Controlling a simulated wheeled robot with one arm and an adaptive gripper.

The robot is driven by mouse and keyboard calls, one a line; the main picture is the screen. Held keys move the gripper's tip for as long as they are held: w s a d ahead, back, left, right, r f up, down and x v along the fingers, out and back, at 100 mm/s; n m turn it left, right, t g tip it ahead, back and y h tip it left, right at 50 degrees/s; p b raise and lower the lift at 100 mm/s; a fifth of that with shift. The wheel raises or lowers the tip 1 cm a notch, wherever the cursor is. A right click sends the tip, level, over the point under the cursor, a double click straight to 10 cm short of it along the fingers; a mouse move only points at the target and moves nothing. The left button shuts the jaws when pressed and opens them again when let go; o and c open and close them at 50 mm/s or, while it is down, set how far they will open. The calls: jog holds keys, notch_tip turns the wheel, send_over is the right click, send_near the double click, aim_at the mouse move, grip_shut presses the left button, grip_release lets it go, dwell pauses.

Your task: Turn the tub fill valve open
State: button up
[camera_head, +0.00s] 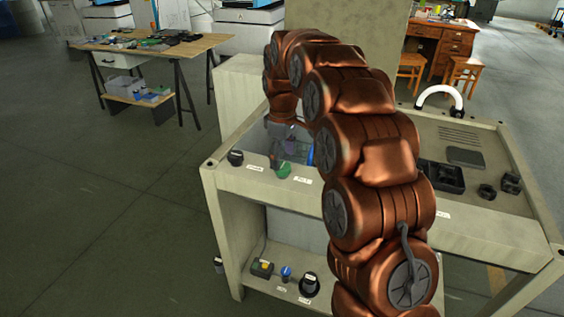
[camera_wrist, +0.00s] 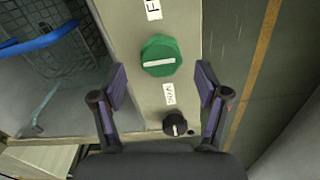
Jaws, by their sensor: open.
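A green knob (camera_wrist: 160,56), which looks like the tub fill valve, sits on the pale front ledge of the bench. A white bar crosses its face, lying roughly sideways in the wrist view. A label starting with F (camera_wrist: 153,9) is beside it, cut off at the frame's top. The knob also shows in the head view (camera_head: 284,170). My gripper (camera_wrist: 161,80) is open and empty, its dark purple fingertips apart on either side of the ledge strip. The knob appears just beyond the fingertips, between their lines; I cannot tell whether they touch it.
A smaller black knob (camera_wrist: 175,124) with its own label is close to the green one. A tub with a blue rail (camera_wrist: 40,42) and wire mesh lies beside the ledge. Black trays (camera_head: 441,177) and a white curved handle (camera_head: 440,97) are on the bench's right.

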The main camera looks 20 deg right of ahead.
aim_at(282, 165)
notch_tip(282, 165, up, 9)
jog(key=shift+r, duration=0.2)
dwell(0.3)
jog(key=shift+s+r, duration=0.1)
jog(key=shift+s, duration=0.05)
jog(key=s+r+m+g+p, duration=0.1)
jog(key=s+m+p, duration=0.2)
jog(key=s, duration=1.7)
jog(key=shift+s+a+r+m, duration=0.2)
jog(key=shift+s+a+m, duration=0.15)
jog(key=shift+m, duration=0.35)
jog(key=s+f+m, duration=0.1)
jog(key=s+f, duration=0.1)
jog(key=s, duration=0.5)
jog(key=s+f+m+p, duration=0.1)
jog(key=s+f+m, duration=0.1)
jog(key=s, duration=0.5)
jog(key=s+f+m+p, duration=0.1)
jog(key=s+f, duration=0.1)
jog(key=s, duration=0.6)
jog(key=shift+d+f+m+g, duration=0.3)
jog(key=shift+f+m+g, duration=0.05)
jog(key=shift+m+g, duration=0.05)
jog(key=shift+c, duration=0.2)
